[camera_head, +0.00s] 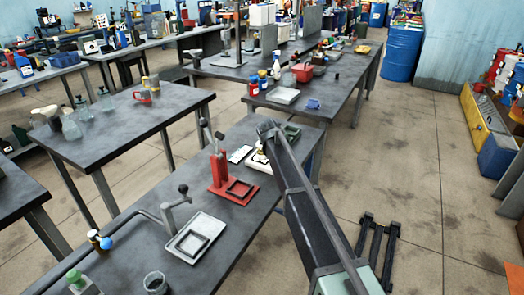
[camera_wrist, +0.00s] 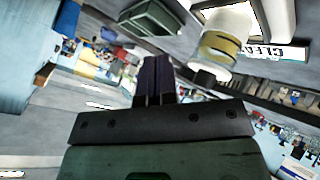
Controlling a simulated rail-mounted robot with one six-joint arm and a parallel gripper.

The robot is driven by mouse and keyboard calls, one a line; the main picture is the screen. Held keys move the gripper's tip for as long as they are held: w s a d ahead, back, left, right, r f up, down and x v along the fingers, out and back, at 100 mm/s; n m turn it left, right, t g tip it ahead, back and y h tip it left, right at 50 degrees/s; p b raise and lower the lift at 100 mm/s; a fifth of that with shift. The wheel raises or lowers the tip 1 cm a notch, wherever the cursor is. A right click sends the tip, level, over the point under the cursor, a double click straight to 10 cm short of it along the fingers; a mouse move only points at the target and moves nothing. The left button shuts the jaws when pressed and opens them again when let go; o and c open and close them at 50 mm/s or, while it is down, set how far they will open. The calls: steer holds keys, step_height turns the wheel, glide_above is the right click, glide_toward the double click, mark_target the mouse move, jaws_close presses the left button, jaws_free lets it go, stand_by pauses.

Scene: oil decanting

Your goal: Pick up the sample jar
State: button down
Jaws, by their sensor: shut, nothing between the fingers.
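A small jar (camera_wrist: 221,42) with a white upper part and a yellow band shows at the top of the wrist view, right of my fingers. I take it to be the sample jar. In the head view a small yellowish and white jar (camera_head: 260,148) is on a white tray (camera_head: 250,164), just left of my arm's end and partly hidden. My gripper (camera_wrist: 156,62) has its dark fingers together with nothing between them. The jar is beside the fingers, not between them. In the head view my gripper (camera_head: 267,127) is over the bench near the jar, its fingertips hard to make out.
A dark green tray (camera_head: 292,132) lies by my gripper; it also shows in the wrist view (camera_wrist: 150,17). A white lettered card (camera_head: 240,154) and a red stand (camera_head: 219,168) are to the left. Nearer are a grey stand (camera_head: 176,212) and a glass jar (camera_head: 155,282).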

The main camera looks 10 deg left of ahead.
stand_by(0.3)
steer(key=shift+c, duration=1.3)
jaws_free()
steer(key=shift+r, duration=0.1)
